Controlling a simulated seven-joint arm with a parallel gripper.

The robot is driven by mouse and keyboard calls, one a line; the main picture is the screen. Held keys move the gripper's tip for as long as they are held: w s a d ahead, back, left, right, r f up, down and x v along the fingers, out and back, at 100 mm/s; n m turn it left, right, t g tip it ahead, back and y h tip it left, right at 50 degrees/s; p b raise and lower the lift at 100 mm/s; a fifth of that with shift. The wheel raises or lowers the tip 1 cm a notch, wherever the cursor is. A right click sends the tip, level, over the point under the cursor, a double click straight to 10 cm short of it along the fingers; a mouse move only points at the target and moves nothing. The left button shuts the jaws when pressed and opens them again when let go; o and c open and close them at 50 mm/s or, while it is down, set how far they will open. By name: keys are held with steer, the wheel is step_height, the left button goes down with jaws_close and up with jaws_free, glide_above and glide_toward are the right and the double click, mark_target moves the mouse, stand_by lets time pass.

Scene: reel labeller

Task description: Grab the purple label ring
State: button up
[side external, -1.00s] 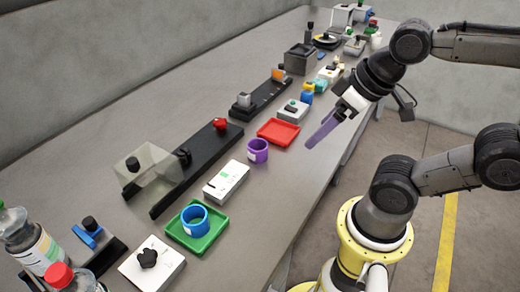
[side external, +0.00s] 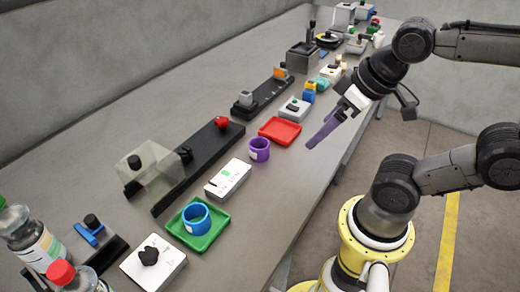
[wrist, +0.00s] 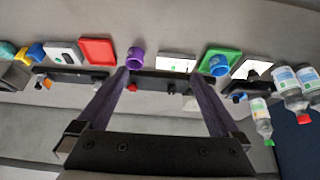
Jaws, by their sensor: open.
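The purple label ring (side external: 259,149) stands on the bench between the red tray and a white device, with a pale patch on its side. It also shows in the wrist view (wrist: 136,58), just beyond the tip of the left finger. My gripper (side external: 311,142) is open and empty, held above the bench's near edge, to the right of the ring and apart from it. In the wrist view my gripper (wrist: 160,76) has its two purple-grey fingers spread wide, with nothing between them.
A red tray (side external: 270,138) is beside the ring, empty. A white device (side external: 228,180) is on its other side. A green tray (side external: 207,243) holds a blue ring (side external: 196,218). A black rail with a clear cover (side external: 150,164) lies behind. Bottles (side external: 33,240) stand at the lower left.

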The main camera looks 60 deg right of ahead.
steer(key=w+r+m, duration=0.4)
steer(key=w+m, duration=0.2)
steer(key=m, duration=0.3)
steer(key=m+g, duration=0.6)
steer(key=m, duration=0.3)
glide_above(259, 145)
steer(key=s+a, duration=0.1)
steer(key=a, duration=0.2)
step_height(259, 145, down, 10)
steer(key=f, duration=0.9)
steer(key=d+f, duration=0.1)
steer(key=f, duration=0.4)
steer(key=shift+s, duration=0.2)
steer(key=shift+r, duration=0.1)
steer(key=shift+c, duration=0.3)
